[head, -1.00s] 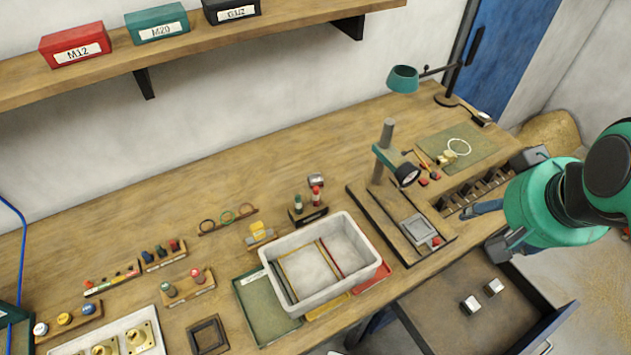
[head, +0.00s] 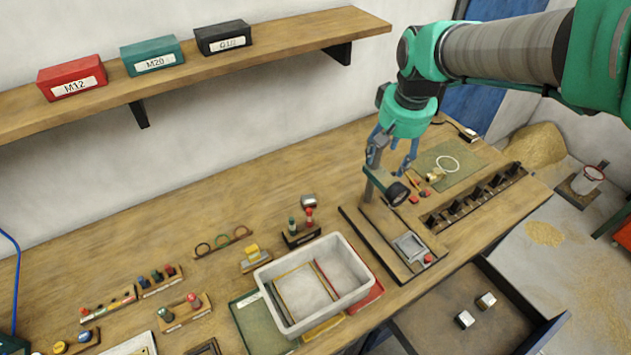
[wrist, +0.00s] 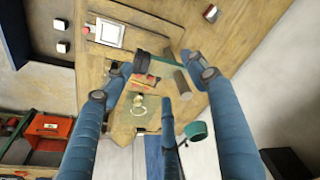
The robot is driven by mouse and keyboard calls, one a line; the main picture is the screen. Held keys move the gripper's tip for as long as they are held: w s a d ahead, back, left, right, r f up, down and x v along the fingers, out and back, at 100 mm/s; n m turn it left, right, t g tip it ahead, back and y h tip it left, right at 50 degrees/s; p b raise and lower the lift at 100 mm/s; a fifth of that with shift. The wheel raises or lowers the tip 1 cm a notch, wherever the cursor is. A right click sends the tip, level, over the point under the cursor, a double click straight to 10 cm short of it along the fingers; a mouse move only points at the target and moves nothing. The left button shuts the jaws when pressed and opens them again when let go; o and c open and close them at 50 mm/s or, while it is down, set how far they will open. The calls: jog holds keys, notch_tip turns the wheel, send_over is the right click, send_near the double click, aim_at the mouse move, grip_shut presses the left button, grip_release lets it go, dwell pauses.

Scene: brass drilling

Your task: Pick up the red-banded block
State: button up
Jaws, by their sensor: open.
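Two small pale blocks lie in the open drawer (head: 430,325) at the lower right of the head view: a nearer block (head: 465,319) and a farther block (head: 486,300). They also show in the wrist view, as one block (wrist: 63,47) and another block (wrist: 59,24) at the upper left. I cannot make out a red band on either. My gripper (head: 391,165) is open and empty, with blue fingers pointing down above the drill stand's head. It is well above and left of the drawer. It also shows in the wrist view (wrist: 158,68).
The drill stand (head: 385,190) rises just under my gripper. A grey bin (head: 350,292) stands left of the drawer. A black slotted rack (head: 478,197) lies along the bench's right part. A lamp (wrist: 196,131) shows in the wrist view. A shelf (head: 290,48) crosses the back wall.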

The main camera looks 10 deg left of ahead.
jog(key=w+a+f+n+g+p, duration=0.1)
jog(key=w+a+f, duration=0.6)
jog(key=a, duration=0.4)
jog(key=n+g+p, duration=0.1)
jog(key=n, duration=0.1)
send_over(308, 198)
notch_tip(308, 198, down, 13)
jog(key=shift+s+h, duration=0.25)
jog(key=shift+h, duration=0.15)
jog(key=shift+f, duration=0.15)
jog(key=shift+f, duration=4.15)
jog(key=shift+w+f+b, duration=0.2)
jog(key=shift+f+b, duration=0.4)
jog(key=shift+f, duration=2)
